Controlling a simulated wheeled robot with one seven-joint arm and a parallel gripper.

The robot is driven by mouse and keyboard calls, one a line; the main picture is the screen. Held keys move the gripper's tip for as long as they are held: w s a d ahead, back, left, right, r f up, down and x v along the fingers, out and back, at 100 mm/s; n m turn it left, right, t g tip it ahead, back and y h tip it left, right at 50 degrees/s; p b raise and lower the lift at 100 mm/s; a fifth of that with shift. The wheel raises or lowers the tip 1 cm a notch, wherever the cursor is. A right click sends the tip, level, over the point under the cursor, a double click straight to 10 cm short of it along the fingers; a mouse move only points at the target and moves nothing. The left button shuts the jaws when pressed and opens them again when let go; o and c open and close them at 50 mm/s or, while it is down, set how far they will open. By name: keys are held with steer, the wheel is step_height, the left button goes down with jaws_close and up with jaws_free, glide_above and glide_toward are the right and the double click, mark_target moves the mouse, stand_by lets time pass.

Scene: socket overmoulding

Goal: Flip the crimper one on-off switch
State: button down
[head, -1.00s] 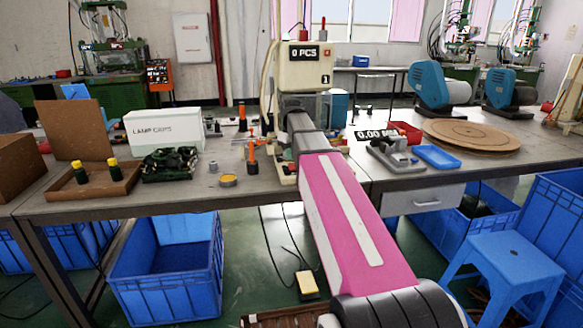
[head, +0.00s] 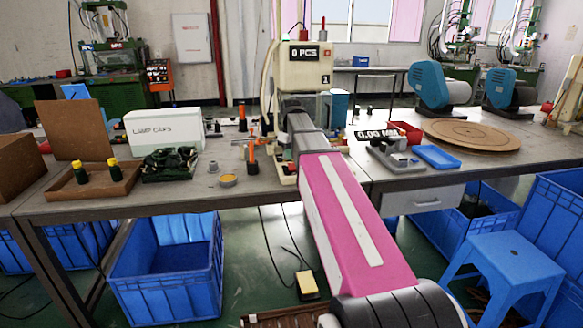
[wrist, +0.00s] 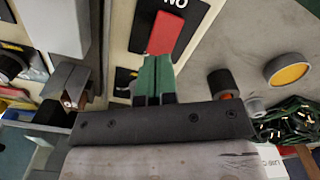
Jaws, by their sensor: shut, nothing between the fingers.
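Crimper one (head: 304,70) is the cream machine with a "0 PCS" display and a "1" on its front, at the back of the bench. In the wrist view, a red switch (wrist: 165,33) sits on a dark plate on its cream panel, by letters that appear upside down. My gripper (wrist: 156,62) has green fingers, shut together and empty. Their tips are at the near end of the red switch; I cannot tell whether they touch it. In the head view my pink and grey arm reaches to the machine, and its fingers cannot be made out.
Left of the arm on the bench are an orange-handled tool (head: 252,157), a yellow-topped tin (head: 228,181), a small grey part (head: 213,167) and a dark tray of green parts (head: 170,164). The "LAMP CAPS" box (head: 164,130) stands behind. A gauge (head: 392,155) is at right.

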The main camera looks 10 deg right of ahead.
mark_target(291, 164)
steer(key=shift+f, duration=1.3)
stand_by(0.7)
steer(key=shift+r, duration=3.5)
